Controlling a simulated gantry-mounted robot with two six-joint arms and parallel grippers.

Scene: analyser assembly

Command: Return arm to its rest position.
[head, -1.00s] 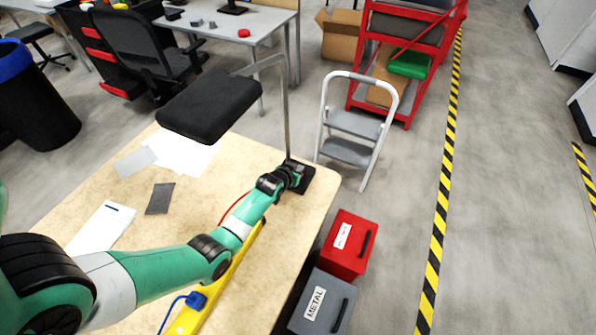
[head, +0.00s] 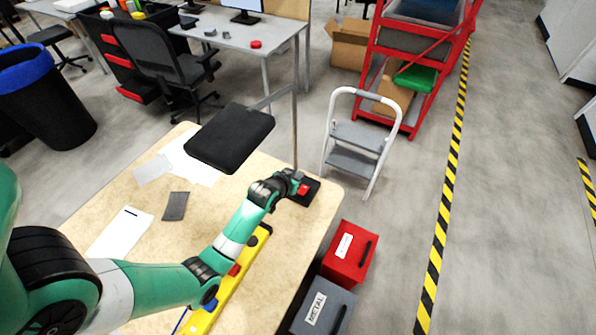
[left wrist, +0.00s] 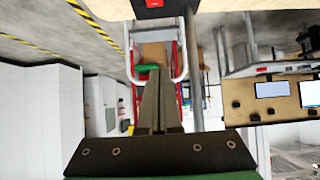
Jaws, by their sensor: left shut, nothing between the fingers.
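My left arm, green and white, reaches from the lower left across the wooden table (head: 262,292) in the head view. Its left gripper (head: 303,186) is at the table's far right corner, by the black base of a stand with a red part on it. In the left wrist view the two fingers of the left gripper (left wrist: 157,100) lie together, with nothing between them. That view looks out level past the table's edge and appears upside down. My right gripper shows in neither view.
A yellow bar (head: 225,285) lies under my arm. A stand with a black panel (head: 230,137) rises beside the gripper. Papers (head: 118,232) and a dark flat piece (head: 176,206) lie at the left. Red (head: 348,255) and grey (head: 322,302) boxes stand off the right edge. A step stool (head: 356,150) is beyond.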

